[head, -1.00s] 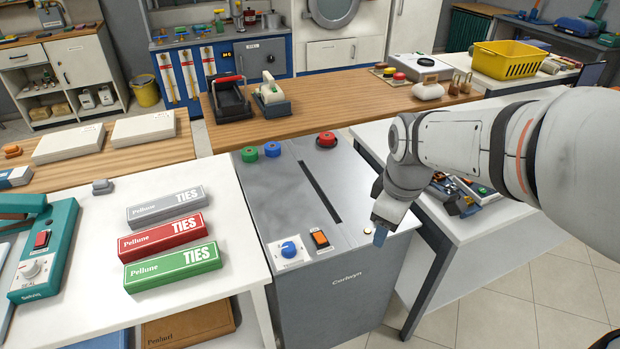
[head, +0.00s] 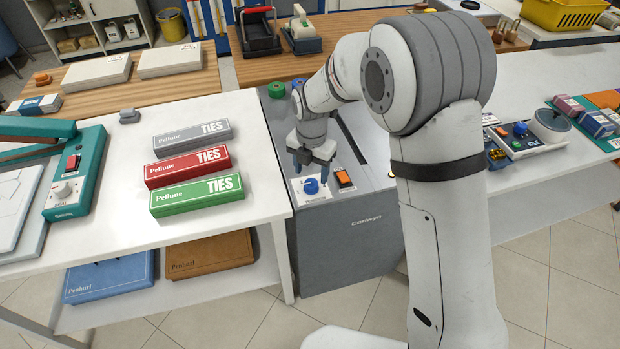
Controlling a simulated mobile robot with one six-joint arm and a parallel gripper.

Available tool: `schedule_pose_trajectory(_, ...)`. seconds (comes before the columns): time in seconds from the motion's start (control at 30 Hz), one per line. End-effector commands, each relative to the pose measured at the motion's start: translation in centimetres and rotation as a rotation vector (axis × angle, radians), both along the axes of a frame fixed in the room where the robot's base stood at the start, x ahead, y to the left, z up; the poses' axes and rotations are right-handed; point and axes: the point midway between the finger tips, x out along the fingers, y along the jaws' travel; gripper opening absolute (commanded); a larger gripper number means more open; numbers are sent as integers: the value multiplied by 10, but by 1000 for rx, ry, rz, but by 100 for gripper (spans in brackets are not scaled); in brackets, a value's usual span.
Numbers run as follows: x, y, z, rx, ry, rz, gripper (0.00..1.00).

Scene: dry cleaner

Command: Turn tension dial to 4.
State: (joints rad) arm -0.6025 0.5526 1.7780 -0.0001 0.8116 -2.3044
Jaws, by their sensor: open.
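A blue dial (head: 311,186) sits on a white plate on the top front of the grey Corbwyn machine (head: 345,245). The small print on its plate is too small to read, so I cannot tell its setting. I cannot tell whether the fingers touch the dial. A white dial (head: 62,191) is on the teal press at the left.
An orange switch (head: 344,178) is close to the right of the blue dial. Grey, red and green TIES boxes (head: 190,165) lie on the white table to the left. Green spools (head: 276,90) stand behind my gripper. My arm hides part of the machine top.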

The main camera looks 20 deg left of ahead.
Motion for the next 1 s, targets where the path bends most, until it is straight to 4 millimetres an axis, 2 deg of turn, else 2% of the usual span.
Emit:
schedule_pose_trajectory(0.1, 0, 0, -19, -2, 1, -1, 58)
schedule_pose_trajectory(0.23, 0, 0, -32, -1, 1, -2, 58)
schedule_pose_trajectory(0.6, 0, 0, -38, 1, -1, -2, 57)
schedule_pose_trajectory(1.0, 0, 0, -38, 1, 0, -2, 24)
